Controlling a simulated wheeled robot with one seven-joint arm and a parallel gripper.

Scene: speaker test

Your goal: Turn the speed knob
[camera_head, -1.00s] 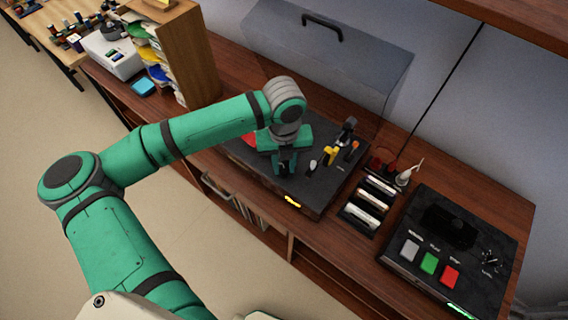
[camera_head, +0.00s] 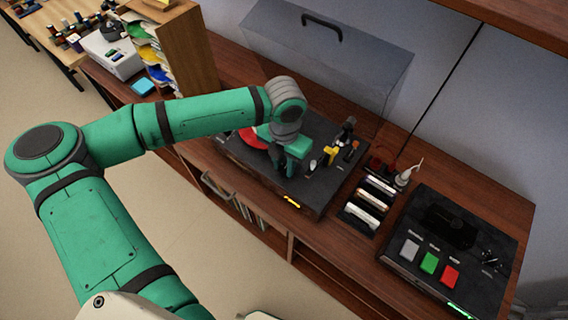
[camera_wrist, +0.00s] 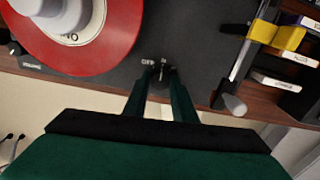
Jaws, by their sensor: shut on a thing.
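The turntable (camera_head: 264,180) stands on the wooden counter, with a red record (camera_head: 252,138) on its left part. The red record also shows at upper left in the wrist view (camera_wrist: 105,45). My gripper (camera_head: 290,172) points down over the front part of the black deck. In the wrist view, my gripper (camera_wrist: 160,82) is shut on a small dark knob (camera_wrist: 160,72), with one finger on each side. White markings, one reading like "OFF", stand just behind the knob. Most of the knob is hidden between the fingers.
The tonearm (camera_wrist: 238,65) with a yellow part (camera_wrist: 278,35) is close to the right of my fingers. A rack of cartridges (camera_head: 366,205) and a black box with coloured buttons (camera_head: 450,250) stand further right. A clear lid (camera_head: 325,50) rises behind.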

